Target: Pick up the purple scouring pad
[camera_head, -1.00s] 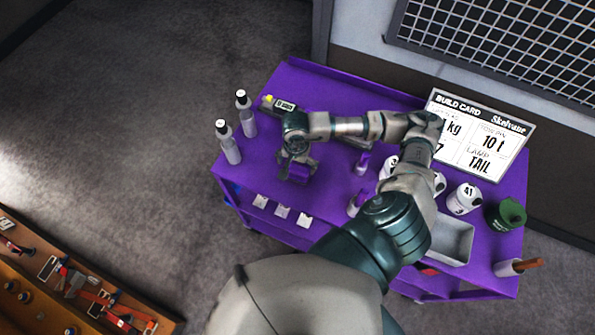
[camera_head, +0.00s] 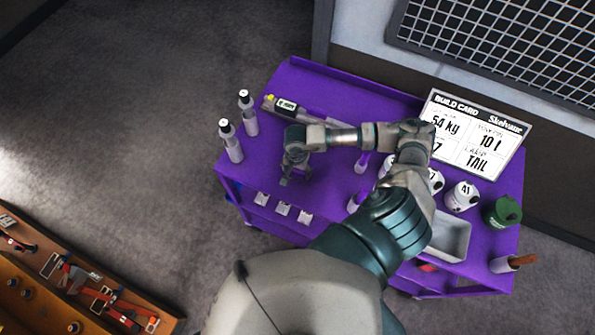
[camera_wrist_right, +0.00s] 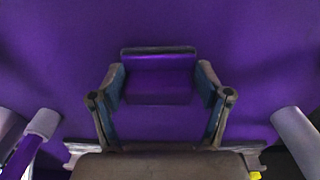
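The purple scouring pad (camera_wrist_right: 158,85) is a small block with a grey strip along its far edge. In the right wrist view it sits between the two fingers of my right gripper (camera_wrist_right: 160,88), which meet its sides. In the head view my right gripper (camera_head: 294,172) points down over the left part of the purple bench, and the pad is hard to make out against the same-coloured top. I cannot tell whether the pad is clear of the surface. My left gripper is not in view.
Two bottles (camera_head: 231,143) stand at the bench's left end, with a labelled grey device (camera_head: 284,105) behind the gripper. Numbered white pots (camera_head: 462,196), a green can (camera_head: 503,212), a grey tray (camera_head: 451,238) and a build card (camera_head: 470,135) are to the right.

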